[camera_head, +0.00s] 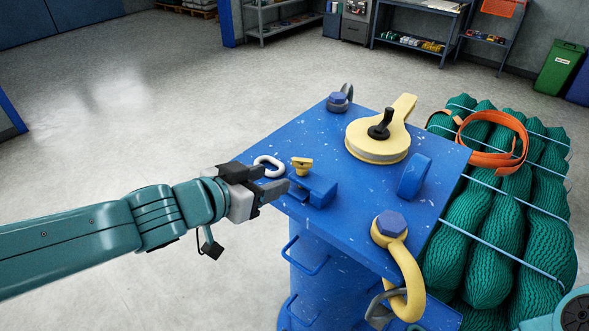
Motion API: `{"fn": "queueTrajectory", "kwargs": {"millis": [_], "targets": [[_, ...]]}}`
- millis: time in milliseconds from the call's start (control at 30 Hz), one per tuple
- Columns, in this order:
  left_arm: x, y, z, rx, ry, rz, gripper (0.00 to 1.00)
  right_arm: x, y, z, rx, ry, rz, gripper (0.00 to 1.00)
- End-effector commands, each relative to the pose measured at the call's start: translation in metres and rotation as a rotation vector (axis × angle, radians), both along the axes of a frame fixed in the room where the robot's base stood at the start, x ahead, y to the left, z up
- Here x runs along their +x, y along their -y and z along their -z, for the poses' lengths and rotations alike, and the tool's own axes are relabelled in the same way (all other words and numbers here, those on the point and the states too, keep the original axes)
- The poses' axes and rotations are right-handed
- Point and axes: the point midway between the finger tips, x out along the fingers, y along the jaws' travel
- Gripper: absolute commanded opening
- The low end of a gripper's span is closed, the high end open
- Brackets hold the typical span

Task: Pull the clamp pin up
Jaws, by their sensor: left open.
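A small yellow pin head (302,165) stands on top of a blue clamp block (314,190) near the left edge of the blue table top (345,205). I take this yellow piece as the clamp pin; it sits low in the block. My left gripper (274,182) comes in from the left and is open and empty. Its fingertips point right, at the table's left edge, a short way left of the block and pin. It appears apart from the pin, though the exact gap in depth is hard to tell. My right gripper is not in view.
A pale chain link (269,165) lies just behind my left gripper. A yellow sheave (378,140), a blue upright lug (414,176) and a yellow shackle (405,270) are also on the table. Green bundled nets (500,215) with an orange strap lie to the right. The floor at left is clear.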

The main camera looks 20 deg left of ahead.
Motion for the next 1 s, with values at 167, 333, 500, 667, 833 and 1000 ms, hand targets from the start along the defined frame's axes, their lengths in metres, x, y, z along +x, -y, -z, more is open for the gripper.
{"fn": "queueTrajectory", "kwargs": {"millis": [167, 333, 500, 667, 833, 1000], "targets": [[0.023, 0.009, 0.014, 0.000, -0.003, 0.001, 0.52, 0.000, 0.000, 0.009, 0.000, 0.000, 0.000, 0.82], [0.052, 0.019, 0.030, 0.001, -0.001, 0.000, 0.52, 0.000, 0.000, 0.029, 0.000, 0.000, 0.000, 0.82], [0.071, 0.026, 0.034, 0.001, 0.000, -0.001, 0.52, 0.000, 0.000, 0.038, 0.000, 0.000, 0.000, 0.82], [0.078, 0.028, 0.035, 0.003, 0.000, -0.001, 0.52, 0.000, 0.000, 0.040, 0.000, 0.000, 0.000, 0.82], [0.078, 0.028, 0.034, 0.002, 0.000, -0.001, 0.52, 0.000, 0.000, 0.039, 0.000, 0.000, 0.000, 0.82], [0.078, 0.028, 0.034, 0.002, 0.001, -0.001, 0.19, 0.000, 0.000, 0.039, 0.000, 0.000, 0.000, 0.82]]}}
